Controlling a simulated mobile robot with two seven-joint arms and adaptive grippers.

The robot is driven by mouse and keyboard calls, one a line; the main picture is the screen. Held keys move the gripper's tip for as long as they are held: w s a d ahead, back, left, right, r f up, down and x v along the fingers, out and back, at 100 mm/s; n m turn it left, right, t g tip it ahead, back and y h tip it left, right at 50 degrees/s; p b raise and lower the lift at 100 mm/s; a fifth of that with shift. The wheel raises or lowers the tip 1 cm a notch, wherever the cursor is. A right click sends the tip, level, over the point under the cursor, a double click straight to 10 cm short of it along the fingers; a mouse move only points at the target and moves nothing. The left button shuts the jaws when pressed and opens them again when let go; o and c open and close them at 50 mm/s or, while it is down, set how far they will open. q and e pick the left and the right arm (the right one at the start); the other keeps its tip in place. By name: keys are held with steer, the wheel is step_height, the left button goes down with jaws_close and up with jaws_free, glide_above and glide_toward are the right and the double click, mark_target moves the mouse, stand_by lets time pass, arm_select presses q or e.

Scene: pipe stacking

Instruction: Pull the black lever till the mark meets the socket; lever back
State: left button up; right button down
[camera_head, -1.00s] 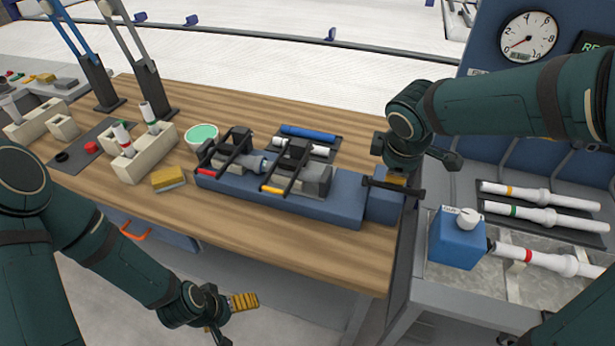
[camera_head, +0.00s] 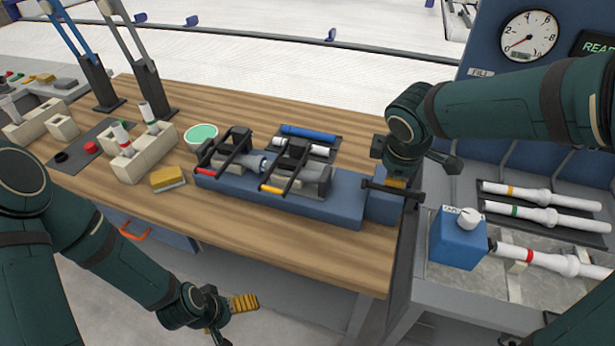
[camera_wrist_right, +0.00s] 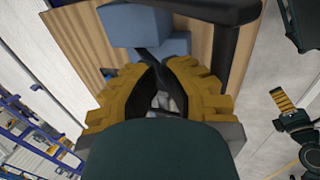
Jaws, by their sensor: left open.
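The black lever (camera_head: 408,192) is a dark crossbar at the right end of the blue fixture (camera_head: 335,205). My right gripper (camera_head: 397,181) is over it from behind. In the right wrist view its yellow fingers (camera_wrist_right: 163,72) close around the dark lever stem (camera_wrist_right: 150,55). The fixture carries a grey-blue socket (camera_head: 253,164) at its left part and a grey carriage (camera_head: 310,182) on the right, both under black clamp bars. The mark is too small to make out. My left gripper (camera_head: 233,310) hangs open and empty in front of the table.
A yellow block (camera_head: 167,178) and green-filled cup (camera_head: 203,134) stand left of the fixture. Beige racks hold white pipes further left. A blue box with a knob (camera_head: 458,236) and several white pipes lie on the right bench. The wooden table's front is clear.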

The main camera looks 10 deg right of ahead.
steer(key=shift+s+a+f+b, duration=0.3)
steer(key=shift+s+f+b, duration=0.15)
steer(key=shift+f+b, duration=0.15)
stand_by(1.1)
steer(key=w+d+p+v, duration=0.1)
steer(key=p+v, duration=0.6)
steer(key=v, duration=0.1)
steer(key=shift+a+r, duration=0.2)
steer(key=shift+r, duration=0.4)
stand_by(0.3)
stand_by(0.3)
